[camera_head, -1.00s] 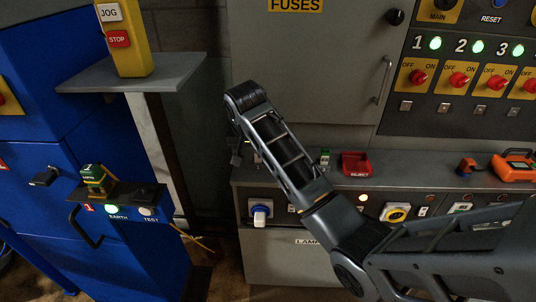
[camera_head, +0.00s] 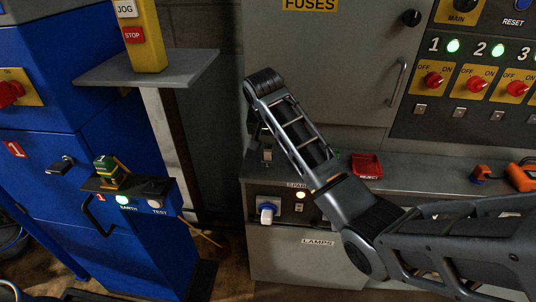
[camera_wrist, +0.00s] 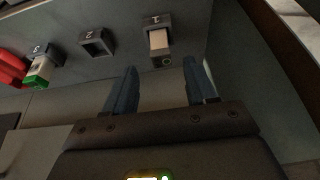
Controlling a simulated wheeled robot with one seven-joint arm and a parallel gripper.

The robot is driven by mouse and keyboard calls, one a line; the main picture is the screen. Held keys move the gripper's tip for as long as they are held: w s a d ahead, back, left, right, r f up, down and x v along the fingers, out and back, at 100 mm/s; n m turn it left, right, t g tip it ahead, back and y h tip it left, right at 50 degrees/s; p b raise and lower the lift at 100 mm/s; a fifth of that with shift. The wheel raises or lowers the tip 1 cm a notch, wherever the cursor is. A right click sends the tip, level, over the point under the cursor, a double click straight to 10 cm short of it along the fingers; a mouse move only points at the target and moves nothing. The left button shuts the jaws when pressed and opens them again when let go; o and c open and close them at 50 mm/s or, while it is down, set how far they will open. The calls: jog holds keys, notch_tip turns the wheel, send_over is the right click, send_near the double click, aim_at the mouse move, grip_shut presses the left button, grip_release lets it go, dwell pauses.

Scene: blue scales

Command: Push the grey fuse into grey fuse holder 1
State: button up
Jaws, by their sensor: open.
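The grey fuse (camera_wrist: 158,39) is a pale block in grey fuse holder 1 (camera_wrist: 152,20) in the wrist view. Part of it stands out of the holder; I cannot tell how deep it sits. My gripper (camera_wrist: 157,68) is open, with one dark blue finger on each side of and below the fuse in the picture. No contact with the fuse shows. In the head view my arm reaches over the bench and hides much of the holder area, and the fingers are not clear.
Beside holder 1, an empty holder (camera_wrist: 97,42) and a holder with a green-ended fuse (camera_wrist: 40,72) stand in a row. The red reject tray (camera_head: 366,165) lies on the bench. A cabinet (camera_head: 330,75) rises behind. A blue machine (camera_head: 50,130) stands at the left.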

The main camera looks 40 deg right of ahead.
aim_at(268, 147)
jog(key=shift+p+x, duration=0.35)
jog(key=shift+x, duration=2.25)
jog(key=shift+a, duration=0.15)
grip_shut()
